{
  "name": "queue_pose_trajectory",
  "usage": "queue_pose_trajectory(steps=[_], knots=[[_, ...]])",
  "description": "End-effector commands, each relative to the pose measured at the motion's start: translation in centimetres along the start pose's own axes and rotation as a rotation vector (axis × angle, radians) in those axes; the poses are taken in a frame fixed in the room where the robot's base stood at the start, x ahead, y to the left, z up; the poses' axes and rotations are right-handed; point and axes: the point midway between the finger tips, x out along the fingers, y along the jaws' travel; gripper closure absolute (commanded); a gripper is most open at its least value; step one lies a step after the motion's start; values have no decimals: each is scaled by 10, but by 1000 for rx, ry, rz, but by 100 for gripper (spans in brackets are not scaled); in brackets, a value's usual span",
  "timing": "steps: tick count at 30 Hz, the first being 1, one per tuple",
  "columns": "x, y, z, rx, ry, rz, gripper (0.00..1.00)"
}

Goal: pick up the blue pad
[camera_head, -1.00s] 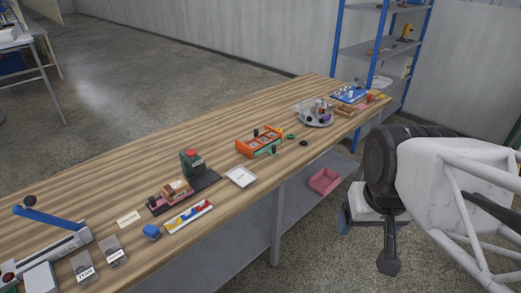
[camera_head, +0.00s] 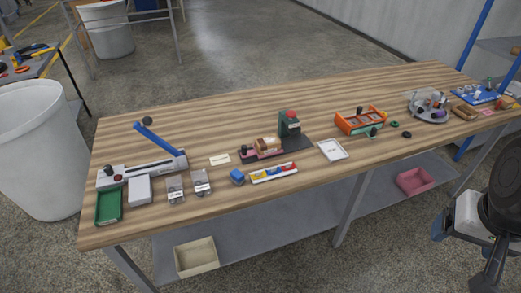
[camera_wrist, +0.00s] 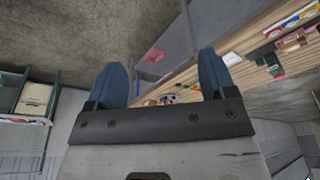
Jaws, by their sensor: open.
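A small blue block (camera_head: 237,177), the closest match to the blue pad, lies on the wooden workbench (camera_head: 210,125) near its front edge. It sits just left of a white tray with coloured pieces (camera_head: 273,173). My gripper (camera_wrist: 163,62) is open and empty, its two blue fingers apart in the wrist view. In the head view, my arm and part of the gripper show at the lower right, off the bench's front side and far from the blue block. I cannot make out the block in the wrist view.
A shelf below holds bins (camera_head: 196,257).

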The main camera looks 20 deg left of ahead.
Motion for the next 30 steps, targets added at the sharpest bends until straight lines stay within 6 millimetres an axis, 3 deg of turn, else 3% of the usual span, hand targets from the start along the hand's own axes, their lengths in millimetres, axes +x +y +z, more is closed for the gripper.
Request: queue_pose_trajectory(steps=[3,17,23,30], knots=[[0,0,0,0,0,0,36],[1,-6,-10,-26,-5,-5,36],[7,-25,-38,-102,-22,-17,36],[20,-67,-84,-238,-46,-38,36]])
